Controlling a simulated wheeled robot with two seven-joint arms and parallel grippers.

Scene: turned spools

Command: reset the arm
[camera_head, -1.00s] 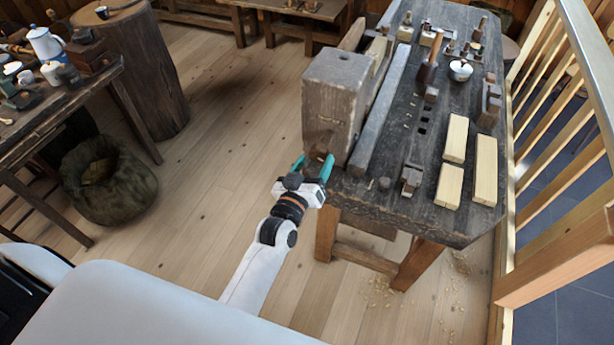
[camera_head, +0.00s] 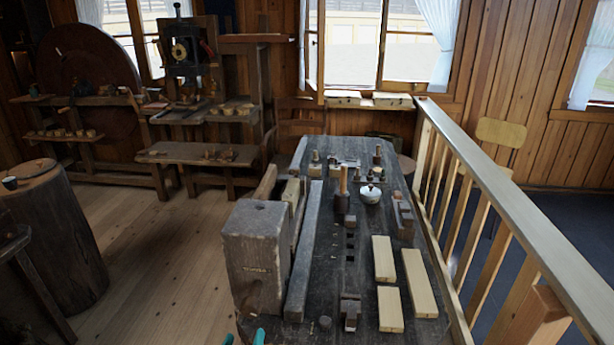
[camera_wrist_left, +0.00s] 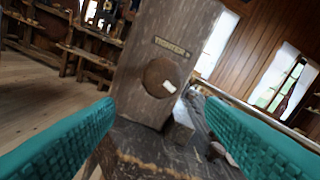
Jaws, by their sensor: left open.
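My left gripper (camera_head: 245,339) shows only as two green fingertips at the bottom edge of the head view, in front of the workbench's wooden block. In the left wrist view my left gripper (camera_wrist_left: 160,104) has its green fingers wide apart with nothing between them. The large wooden block (camera_wrist_left: 170,55) of the bench, with a small plate and a round dark knob, stands beyond the fingers. The rest of my left arm is out of the head view. My right gripper is in neither view.
The workbench (camera_head: 326,240) bears the block (camera_head: 256,250), a long beam (camera_head: 305,245), a white bowl (camera_head: 370,194) and pale wood pieces (camera_head: 417,283). A wooden railing (camera_head: 500,205) runs along its right. A tree stump (camera_head: 70,250) stands left; the floor between is open.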

